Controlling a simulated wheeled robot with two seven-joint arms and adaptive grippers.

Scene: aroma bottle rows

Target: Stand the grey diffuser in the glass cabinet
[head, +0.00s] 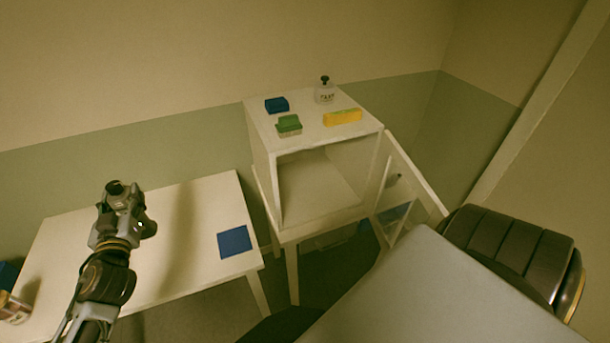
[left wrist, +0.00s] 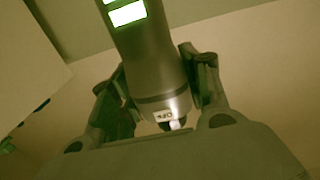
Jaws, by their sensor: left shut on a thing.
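My left gripper (head: 122,207) is shut on the grey diffuser, above the left table in the head view. In the left wrist view the diffuser (left wrist: 158,60) is a grey cylinder with bright panels and a small label, between the two fingers; its far end is cut off by the frame. In the head view the gripper mostly hides it. The glass cabinet (head: 265,178) is a white box to the right, its front open and its visible floor bare. Its glass door (head: 418,178) stands swung open to the right. My right gripper is not in view.
On the cabinet top stand a blue block (head: 277,105), a green-topped block (head: 289,125), a yellow block (head: 343,117) and a clear bottle (head: 324,95). A blue mat (head: 235,242) lies on the white table (head: 205,205). A jar (head: 14,309) stands at its left end.

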